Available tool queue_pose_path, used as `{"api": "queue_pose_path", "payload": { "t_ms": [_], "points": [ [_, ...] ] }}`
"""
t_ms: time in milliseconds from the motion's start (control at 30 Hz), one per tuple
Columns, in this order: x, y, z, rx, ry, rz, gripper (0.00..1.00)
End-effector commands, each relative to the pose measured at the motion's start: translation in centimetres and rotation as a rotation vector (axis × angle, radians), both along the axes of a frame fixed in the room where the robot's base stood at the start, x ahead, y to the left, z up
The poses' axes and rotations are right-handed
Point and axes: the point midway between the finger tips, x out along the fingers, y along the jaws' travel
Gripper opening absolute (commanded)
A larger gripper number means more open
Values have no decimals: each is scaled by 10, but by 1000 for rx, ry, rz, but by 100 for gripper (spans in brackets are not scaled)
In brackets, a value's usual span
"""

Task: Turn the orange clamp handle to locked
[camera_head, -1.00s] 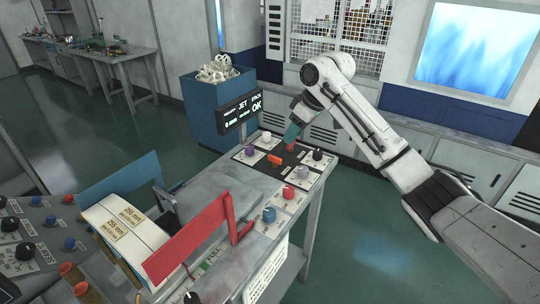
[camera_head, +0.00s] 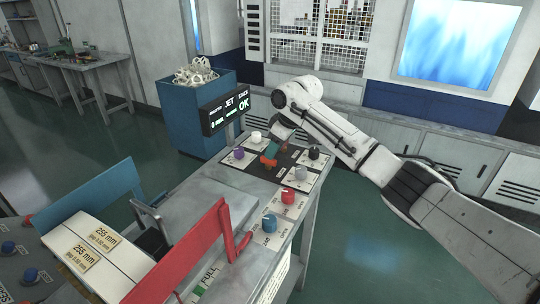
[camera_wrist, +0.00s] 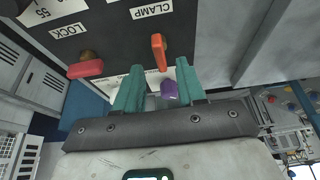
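The orange clamp handle (camera_wrist: 159,52) stands out from the dark panel below the CLAMP label in the wrist view. It points roughly along the direction of my fingers. In the head view it shows as a small orange piece (camera_head: 268,161) on the dark panel. My gripper (camera_wrist: 160,72) has two teal fingers, apart with nothing held between them. The handle's near end lies between the fingertips in the picture; whether they touch it I cannot tell. In the head view my gripper (camera_head: 275,144) is low over the panel, partly covering it.
A red handle (camera_wrist: 85,68) sits near the LOCK label, left of my fingers. A purple knob (camera_wrist: 168,90) shows between the fingers. White, black and grey knobs surround the panel. A display (camera_head: 226,110) reading OK and a blue bin (camera_head: 190,125) stand behind left.

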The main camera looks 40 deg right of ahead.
Motion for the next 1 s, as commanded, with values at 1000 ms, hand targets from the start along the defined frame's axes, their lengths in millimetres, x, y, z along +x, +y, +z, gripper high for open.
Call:
{"api": "queue_pose_path", "payload": {
  "t_ms": [1000],
  "points": [
    [14, 5, -37, -1, 0, 0, 6]
  ]
}}
